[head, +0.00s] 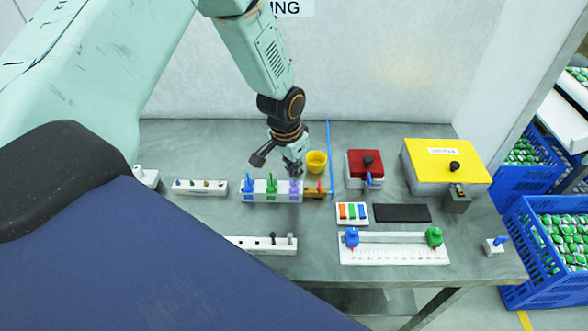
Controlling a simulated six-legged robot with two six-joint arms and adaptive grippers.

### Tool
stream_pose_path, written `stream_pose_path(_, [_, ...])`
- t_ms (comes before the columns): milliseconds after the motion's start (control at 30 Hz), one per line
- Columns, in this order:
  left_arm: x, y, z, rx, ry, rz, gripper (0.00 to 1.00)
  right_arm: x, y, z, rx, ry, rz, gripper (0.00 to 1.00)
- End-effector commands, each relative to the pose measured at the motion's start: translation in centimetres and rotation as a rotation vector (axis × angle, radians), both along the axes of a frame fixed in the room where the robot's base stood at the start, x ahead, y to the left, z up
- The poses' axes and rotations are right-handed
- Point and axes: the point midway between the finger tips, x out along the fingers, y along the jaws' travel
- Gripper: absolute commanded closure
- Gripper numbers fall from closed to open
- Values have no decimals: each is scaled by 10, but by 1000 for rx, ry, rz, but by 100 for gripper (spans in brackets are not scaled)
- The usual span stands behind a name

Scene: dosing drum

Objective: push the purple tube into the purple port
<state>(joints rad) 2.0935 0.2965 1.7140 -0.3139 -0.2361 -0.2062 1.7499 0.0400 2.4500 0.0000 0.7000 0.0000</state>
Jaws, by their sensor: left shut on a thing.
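My left gripper (295,172) is above the right end of a white block (259,197) on the bench, shut on the purple tube. The tube (295,184) is a small purple piece just below the fingertips, and the fingers partly hide its top. The purple port is at the right end of the same block, at or under the tube. I cannot tell how deep the tube sits. A blue piece (249,184) and a green piece (271,184) stand in the block to the left. My right gripper is not in view.
A yellow cup (316,161) stands close behind the block's right end. A red box (365,163) and a yellow-lidded box (446,165) stand to the right. A white rack (200,188) is on the left. Blue crates (545,255) stand beyond the bench's right edge.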

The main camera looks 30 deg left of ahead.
Motion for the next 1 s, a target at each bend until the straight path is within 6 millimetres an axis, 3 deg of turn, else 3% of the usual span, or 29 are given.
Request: stream_pose_path(1000, [-2,0,-22,-1,5,0,100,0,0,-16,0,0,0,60])
